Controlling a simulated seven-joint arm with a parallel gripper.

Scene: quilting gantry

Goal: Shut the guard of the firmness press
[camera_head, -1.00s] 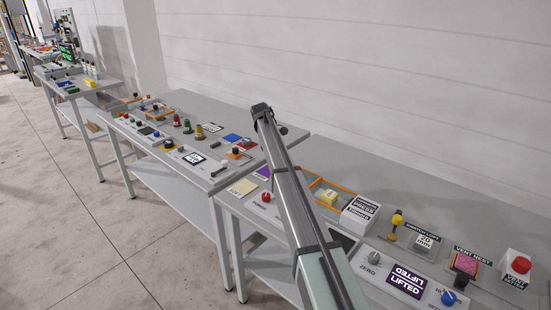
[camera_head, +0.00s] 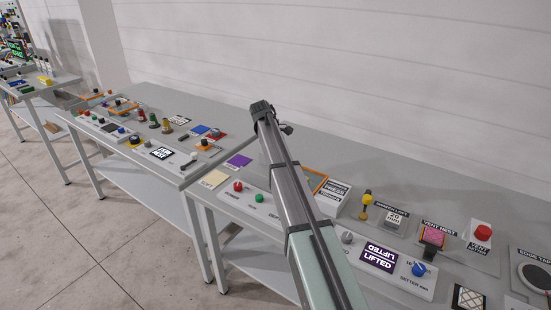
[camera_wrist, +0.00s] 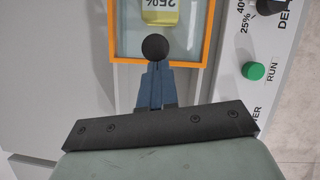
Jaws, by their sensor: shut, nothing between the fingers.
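The firmness press shows in the head view as a white box with a black label (camera_head: 333,197), beside an orange frame (camera_head: 318,183) that my arm partly covers. In the wrist view the orange-rimmed clear guard (camera_wrist: 208,38) is seen from above, with a yellow block (camera_wrist: 160,12) marked 25% within its outline. A black ball knob (camera_wrist: 156,47) stands at the rim's near side. My gripper (camera_wrist: 156,70) is shut and empty, its blue-grey fingertips right by the knob. I cannot tell whether they touch it. The gripper is hidden in the head view.
The press panel carries a green RUN button (camera_wrist: 254,71) and a black dial (camera_wrist: 268,5). Bare grey bench lies behind the press.

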